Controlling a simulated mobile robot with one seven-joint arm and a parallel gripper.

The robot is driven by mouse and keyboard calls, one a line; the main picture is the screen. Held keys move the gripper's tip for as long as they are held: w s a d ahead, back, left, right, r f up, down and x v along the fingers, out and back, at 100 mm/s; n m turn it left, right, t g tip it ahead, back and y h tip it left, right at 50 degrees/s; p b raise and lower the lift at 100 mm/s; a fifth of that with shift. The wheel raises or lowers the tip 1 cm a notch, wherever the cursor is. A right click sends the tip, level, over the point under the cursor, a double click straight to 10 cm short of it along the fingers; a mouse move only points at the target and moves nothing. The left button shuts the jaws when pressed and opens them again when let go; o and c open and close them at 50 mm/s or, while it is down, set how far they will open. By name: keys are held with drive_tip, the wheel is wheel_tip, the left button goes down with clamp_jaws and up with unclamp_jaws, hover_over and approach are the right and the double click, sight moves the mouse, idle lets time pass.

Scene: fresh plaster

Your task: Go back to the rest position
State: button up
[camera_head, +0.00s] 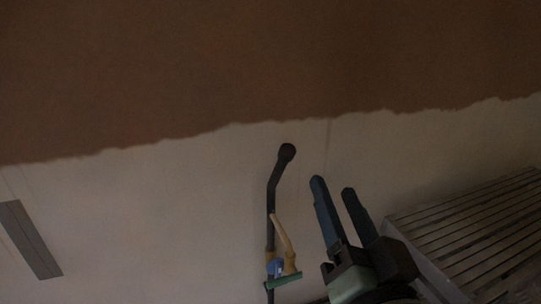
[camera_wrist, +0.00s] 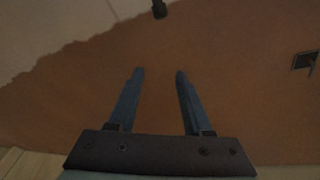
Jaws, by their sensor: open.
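My gripper (camera_head: 332,186) is in the lower right middle of the head view, its two dark fingers pointing up and apart. It is open, with nothing between the fingers. The wrist view also shows my gripper (camera_wrist: 160,73) open and empty in front of the brown plaster (camera_wrist: 235,90). In the head view the brown plaster (camera_head: 230,70) fills the top and ends in a ragged edge above a pale surface (camera_head: 150,215). The light is dim, and I cannot tell how far the fingers are from the plaster.
A black rod with a round head (camera_head: 287,152) stands left of my gripper, beside a tan-handled tool with a green edge (camera_head: 284,281). A slatted piece (camera_head: 470,235) is close on the right. A grey bar (camera_head: 30,240) is far left. A dark square (camera_wrist: 305,60) shows in the wrist view.

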drive_tip(key=s+a+r+n+t+h+p, duration=0.1)
drive_tip(key=s+a+r+t+p, duration=0.15)
drive_tip(key=r, duration=0.85)
drive_tip(key=s+a+r+n+t+p, duration=0.2)
drive_tip(key=a+r+t, duration=0.1)
drive_tip(key=r, duration=0.7)
drive_tip(key=s+a+r+n+t+h+p, duration=0.1)
drive_tip(key=s+a+r+t+p, duration=0.15)
drive_tip(key=r, duration=0.85)
wheel_tip(320, 180, up, 38)
drive_tip(key=p, duration=3.7)
drive_tip(key=shift+f, duration=0.1)
